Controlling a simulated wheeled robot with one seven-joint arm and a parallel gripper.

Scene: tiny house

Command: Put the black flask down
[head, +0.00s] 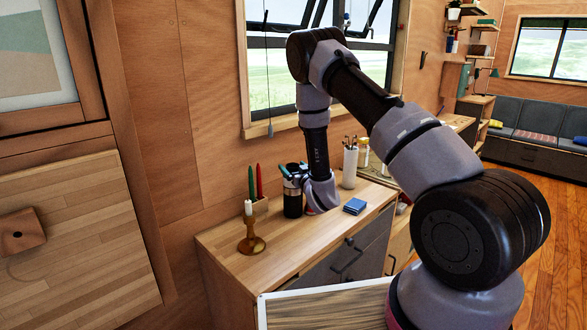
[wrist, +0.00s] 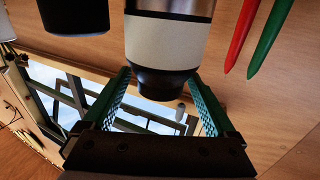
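The black flask (head: 293,204) appears upright at the back of the wooden counter, with a dark body and a paler upper part. In the wrist view it hangs upside down in the picture, with a pale band (wrist: 165,42) and a black top. My gripper (head: 290,170) is at the top of the flask in the head view. In the wrist view its green fingers (wrist: 161,75) stand wide apart on either side of the black top. Whether the pads press on the flask is not clear. The base seems to meet the counter (head: 228,246), but contact is not certain.
A brass candlestick with a white candle (head: 250,243) and red and green candles (head: 255,182) stand left of the flask. A blue box (head: 354,206) and a brush holder (head: 350,165) are right. Another dark cylinder (wrist: 74,14) is close by in the wrist view.

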